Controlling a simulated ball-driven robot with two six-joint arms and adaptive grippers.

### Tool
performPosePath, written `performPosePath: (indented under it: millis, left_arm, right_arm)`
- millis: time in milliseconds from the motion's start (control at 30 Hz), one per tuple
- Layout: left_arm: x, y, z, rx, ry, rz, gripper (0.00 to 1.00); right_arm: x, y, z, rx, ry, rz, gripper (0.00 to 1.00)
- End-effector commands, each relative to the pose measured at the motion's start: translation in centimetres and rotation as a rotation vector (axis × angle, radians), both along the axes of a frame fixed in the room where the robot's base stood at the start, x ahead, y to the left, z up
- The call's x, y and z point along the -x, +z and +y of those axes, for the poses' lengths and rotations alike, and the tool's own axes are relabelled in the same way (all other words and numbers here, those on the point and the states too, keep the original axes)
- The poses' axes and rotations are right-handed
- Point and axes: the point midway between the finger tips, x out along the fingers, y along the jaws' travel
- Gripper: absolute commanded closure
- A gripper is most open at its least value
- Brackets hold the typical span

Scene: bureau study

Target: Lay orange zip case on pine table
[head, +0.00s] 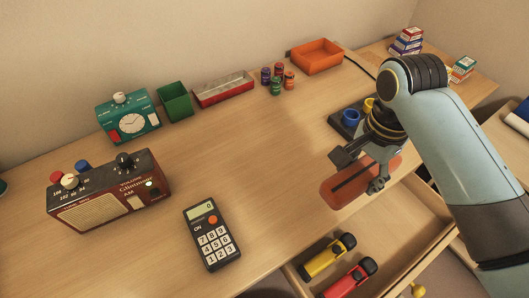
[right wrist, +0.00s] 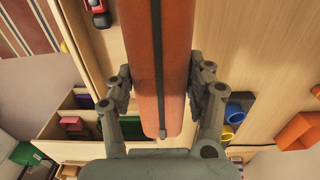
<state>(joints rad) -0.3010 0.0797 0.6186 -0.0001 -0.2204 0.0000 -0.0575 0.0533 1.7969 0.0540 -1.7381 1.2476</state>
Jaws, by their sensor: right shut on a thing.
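The orange zip case (head: 335,190) is a long, flat case with a dark zip line along its length. My right gripper (head: 361,170) is shut on it, with a finger on each side. In the right wrist view, the case (right wrist: 178,60) runs from the top edge down between the fingers of the gripper (right wrist: 160,82). In the head view it appears over the desk's front edge and the open drawer; its height is hard to judge. A light wooden top (head: 496,143) shows at the right edge; I cannot tell whether it is the pine table. My left gripper is not in view.
The open drawer (head: 412,215) holds a yellow (head: 327,257) and a red item (head: 348,279). A dark holder with cups (head: 351,117) stands beside my right gripper.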

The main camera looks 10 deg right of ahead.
Motion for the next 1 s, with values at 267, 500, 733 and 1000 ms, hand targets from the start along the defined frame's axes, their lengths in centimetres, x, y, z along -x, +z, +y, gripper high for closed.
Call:
performPosePath:
  millis: [267,500,733,1000]
  left_arm:
    - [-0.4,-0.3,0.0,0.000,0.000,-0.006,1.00]
    - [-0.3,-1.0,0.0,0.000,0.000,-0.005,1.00]
    - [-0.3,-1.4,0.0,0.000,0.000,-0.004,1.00]
    - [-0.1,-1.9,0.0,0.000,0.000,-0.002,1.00]
  right_arm:
    - [-3.1,-2.3,2.2,-0.003,0.000,-0.001,0.82]
    - [-7.7,-5.7,5.5,-0.003,0.003,-0.001,0.82]
    - [-9.5,-7.2,6.7,0.000,0.001,-0.001,0.82]
    - [-9.5,-10.8,6.7,0.001,0.002,0.001,0.82]
